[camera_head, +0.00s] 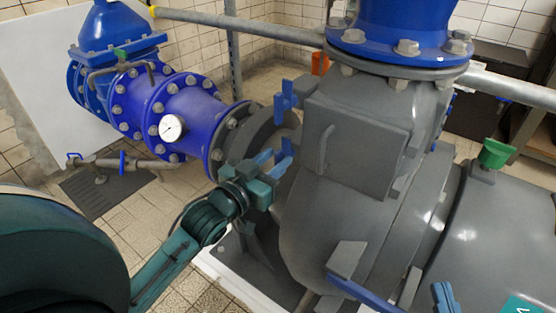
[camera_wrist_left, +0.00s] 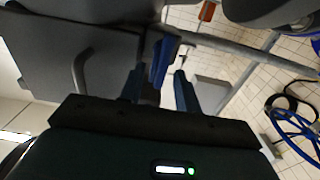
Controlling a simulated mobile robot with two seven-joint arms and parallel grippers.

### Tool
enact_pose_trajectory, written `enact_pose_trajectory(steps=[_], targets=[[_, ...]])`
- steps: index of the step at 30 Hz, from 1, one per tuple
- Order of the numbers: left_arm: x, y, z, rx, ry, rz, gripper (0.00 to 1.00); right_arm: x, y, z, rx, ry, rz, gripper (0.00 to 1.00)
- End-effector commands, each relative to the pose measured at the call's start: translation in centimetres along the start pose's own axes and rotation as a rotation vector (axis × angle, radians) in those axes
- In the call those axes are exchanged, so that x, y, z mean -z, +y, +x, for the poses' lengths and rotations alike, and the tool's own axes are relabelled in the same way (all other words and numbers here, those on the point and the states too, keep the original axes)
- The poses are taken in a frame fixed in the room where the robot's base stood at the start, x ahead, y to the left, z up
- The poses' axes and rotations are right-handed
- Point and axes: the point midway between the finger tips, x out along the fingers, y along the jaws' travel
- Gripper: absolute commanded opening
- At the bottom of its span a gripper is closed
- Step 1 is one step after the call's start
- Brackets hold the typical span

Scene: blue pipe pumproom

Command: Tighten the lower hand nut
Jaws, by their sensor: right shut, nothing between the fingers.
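The lower hand nut (camera_head: 286,147) is a blue winged piece beside the grey cover on the pump housing, partly hidden by my left gripper. My left gripper (camera_head: 273,162) is at this nut, with its fingers apart. In the left wrist view, the blue nut (camera_wrist_left: 160,62) shows between the two fingers of my left gripper (camera_wrist_left: 159,82), with a gap on each side; contact cannot be told. The upper blue hand nut (camera_head: 286,96) sits above, at the same cover edge. My right gripper (camera_head: 445,297) shows only as shut fingertips at the bottom right edge.
The grey cover (camera_head: 352,145) with its handle stands right of my left gripper. A blue pipe with a gauge (camera_head: 172,128) lies to the left. A blue bar (camera_head: 365,293) and a green valve handle (camera_head: 495,153) are to the right.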

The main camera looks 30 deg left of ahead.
Motion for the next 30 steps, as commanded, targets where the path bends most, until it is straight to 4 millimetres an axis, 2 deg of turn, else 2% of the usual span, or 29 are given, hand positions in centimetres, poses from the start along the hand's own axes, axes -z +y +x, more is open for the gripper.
enact_pose_trajectory(steps=[6, 15, 27, 30], targets=[[-0.1, 0.0, 1.6, 0.000, -0.001, 0.000, 0.33, -0.1, -0.2, 0.0, 0.003, 0.004, 0.017, 0.00], [0.0, 0.0, 1.7, -0.001, -0.001, 0.000, 0.33, 0.6, -0.1, 0.2, 0.004, 0.021, 0.016, 0.00], [0.0, 0.0, 1.7, -0.001, -0.001, 0.000, 0.01, 0.5, -0.1, 0.2, 0.004, 0.020, 0.013, 0.00], [0.0, 0.0, 1.7, -0.001, -0.001, 0.000, 0.00, 0.3, -0.1, 0.2, 0.004, 0.017, 0.012, 0.00]])
